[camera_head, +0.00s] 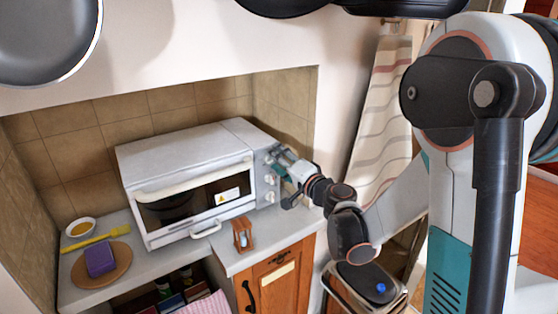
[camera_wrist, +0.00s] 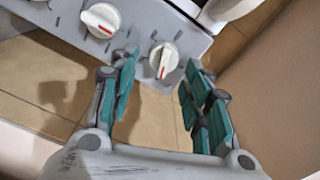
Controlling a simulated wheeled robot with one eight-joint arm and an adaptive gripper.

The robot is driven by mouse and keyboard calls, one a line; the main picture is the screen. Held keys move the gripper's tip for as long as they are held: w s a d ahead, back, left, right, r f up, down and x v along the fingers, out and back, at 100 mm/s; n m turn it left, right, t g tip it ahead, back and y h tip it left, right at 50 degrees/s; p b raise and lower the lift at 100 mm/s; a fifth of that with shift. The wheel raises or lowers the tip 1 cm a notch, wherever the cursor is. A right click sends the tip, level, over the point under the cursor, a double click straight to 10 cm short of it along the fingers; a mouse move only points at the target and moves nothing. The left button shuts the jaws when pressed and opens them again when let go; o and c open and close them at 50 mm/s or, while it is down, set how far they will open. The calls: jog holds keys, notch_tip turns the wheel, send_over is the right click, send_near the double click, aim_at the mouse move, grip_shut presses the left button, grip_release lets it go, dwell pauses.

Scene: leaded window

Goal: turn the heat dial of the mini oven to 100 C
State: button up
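The mini oven (camera_head: 195,185) is a white box on the counter, with its dials on the right part of its front. My gripper (camera_head: 281,173) is at that dial panel, in front of the upper dials. In the wrist view my gripper (camera_wrist: 160,68) is open, its teal-padded fingers on either side of a white dial (camera_wrist: 164,58) with a red pointer line, with gaps visible beside the dial. A second white dial (camera_wrist: 102,20) with a red line is outside the fingers. The scale lettering is too small to read, so I cannot tell which dial sets the heat.
A round board (camera_head: 118,274) with a purple sponge (camera_head: 99,259), a yellow utensil and a bowl (camera_head: 80,229) are at left.

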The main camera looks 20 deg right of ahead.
jog(key=v, duration=1.2)
dwell(0.3)
